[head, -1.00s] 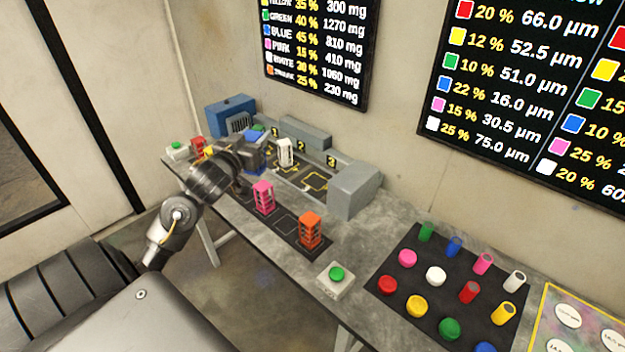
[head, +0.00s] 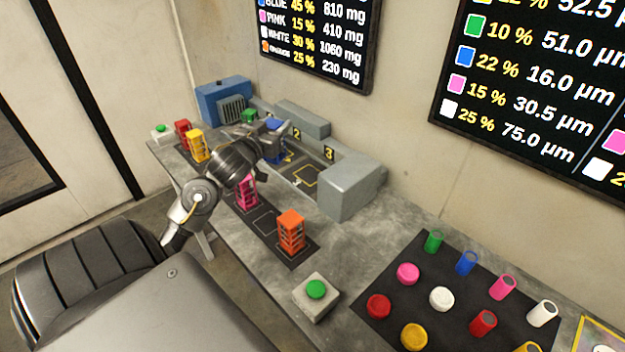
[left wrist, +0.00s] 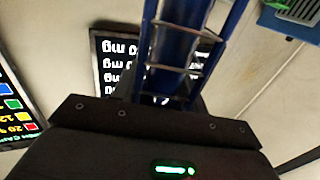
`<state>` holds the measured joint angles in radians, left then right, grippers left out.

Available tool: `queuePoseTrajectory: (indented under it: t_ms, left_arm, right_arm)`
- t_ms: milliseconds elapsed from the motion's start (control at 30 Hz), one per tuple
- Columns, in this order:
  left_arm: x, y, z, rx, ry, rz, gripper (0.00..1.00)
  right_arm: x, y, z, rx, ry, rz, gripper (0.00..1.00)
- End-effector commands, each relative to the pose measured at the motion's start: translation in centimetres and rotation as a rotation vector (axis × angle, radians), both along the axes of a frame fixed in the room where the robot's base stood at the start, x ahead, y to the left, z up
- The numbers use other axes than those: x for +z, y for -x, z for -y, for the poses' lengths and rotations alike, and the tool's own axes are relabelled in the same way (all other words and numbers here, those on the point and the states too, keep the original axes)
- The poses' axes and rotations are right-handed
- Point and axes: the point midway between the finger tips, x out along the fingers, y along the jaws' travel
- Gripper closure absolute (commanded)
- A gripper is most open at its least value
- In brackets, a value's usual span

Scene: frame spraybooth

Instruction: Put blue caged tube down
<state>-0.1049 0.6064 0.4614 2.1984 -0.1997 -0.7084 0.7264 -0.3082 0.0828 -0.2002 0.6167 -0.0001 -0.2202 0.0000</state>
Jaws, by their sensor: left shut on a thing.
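My left gripper (head: 272,148) is shut on the blue caged tube (head: 274,125). It holds the tube over the numbered station at the back of the bench, beside slots marked 2 and 3. In the left wrist view the blue tube's cage (left wrist: 185,42), with metal rungs, rises between the dark jaws (left wrist: 165,105). My right gripper is not in view.
Red (head: 183,133), yellow (head: 197,147), pink (head: 246,194) and orange (head: 291,232) caged tubes stand along the front strip. A green one (head: 248,115) is behind. A grey block (head: 350,190) bounds the station's right. A green button (head: 316,290) sits in front.

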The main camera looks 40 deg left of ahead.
Motion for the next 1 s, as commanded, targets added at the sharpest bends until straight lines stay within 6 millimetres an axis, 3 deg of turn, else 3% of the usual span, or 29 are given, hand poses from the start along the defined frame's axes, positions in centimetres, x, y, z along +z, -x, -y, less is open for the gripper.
queuePoseTrajectory:
  t_ms: [33,333,700,800,1000]
  left_arm:
    - [-0.7,0.1,-0.1,0.001,-0.001,0.002,0.91]
    - [-1.1,-0.5,-0.4,0.007,0.002,0.002,0.91]
    - [-5.1,-9.5,-0.5,0.005,0.004,0.000,0.91]
    - [-7.2,-11.0,-0.5,0.005,0.003,-0.001,0.91]
    - [-9.5,-13.0,-0.5,0.004,0.000,0.002,0.91]
  right_arm:
    - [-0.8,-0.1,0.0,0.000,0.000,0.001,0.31]
    - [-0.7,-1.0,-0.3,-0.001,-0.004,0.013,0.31]
    - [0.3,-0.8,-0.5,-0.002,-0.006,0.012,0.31]
    - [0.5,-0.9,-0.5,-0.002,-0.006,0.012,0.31]
    - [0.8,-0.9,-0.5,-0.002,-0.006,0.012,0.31]
